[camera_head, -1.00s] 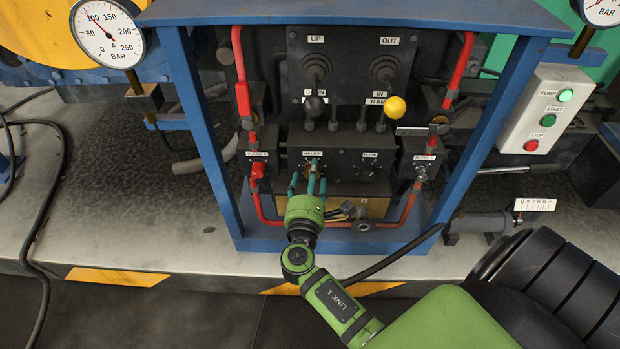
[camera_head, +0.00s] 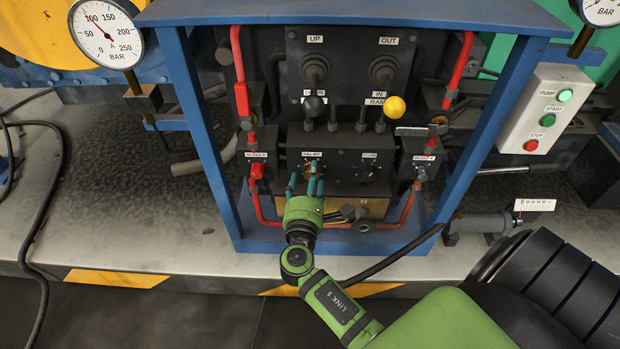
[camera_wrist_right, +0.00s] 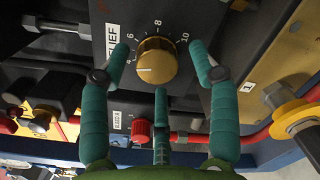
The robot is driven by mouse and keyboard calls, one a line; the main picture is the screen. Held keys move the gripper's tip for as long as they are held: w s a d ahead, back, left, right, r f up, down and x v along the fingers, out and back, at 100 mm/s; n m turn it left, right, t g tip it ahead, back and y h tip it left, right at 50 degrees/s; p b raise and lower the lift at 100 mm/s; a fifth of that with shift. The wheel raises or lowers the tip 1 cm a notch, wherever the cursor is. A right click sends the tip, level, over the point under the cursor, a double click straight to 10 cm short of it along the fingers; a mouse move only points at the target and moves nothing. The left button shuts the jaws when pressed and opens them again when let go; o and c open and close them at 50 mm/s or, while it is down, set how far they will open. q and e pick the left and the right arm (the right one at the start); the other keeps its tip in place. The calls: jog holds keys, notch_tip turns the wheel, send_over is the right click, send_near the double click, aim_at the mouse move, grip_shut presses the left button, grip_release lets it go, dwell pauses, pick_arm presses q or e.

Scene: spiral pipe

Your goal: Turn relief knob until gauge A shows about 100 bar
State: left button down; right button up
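The relief knob (camera_wrist_right: 157,60) is a round brass-coloured knob on a dark panel with a number scale. A pale mark on it points left in the wrist view. My right gripper (camera_head: 306,178) is in front of it, also in the wrist view (camera_wrist_right: 160,75). Its three teal fingers are spread around the knob, with visible gaps between the side fingers and the knob. In the head view the fingers partly hide the knob. Gauge A (camera_head: 107,34) is a white dial at the upper left. Its needle points up-left, close to the 100 mark. My left gripper is not in view.
A red knob (camera_head: 256,171) is left of the relief knob, and a dark knob (camera_head: 367,169) is on its right. Levers with black (camera_head: 313,106) and yellow (camera_head: 395,107) balls stand above. The blue frame (camera_head: 205,130) surrounds the panel.

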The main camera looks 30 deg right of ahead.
jog(key=shift+r, duration=0.1)
jog(key=v, duration=1.2)
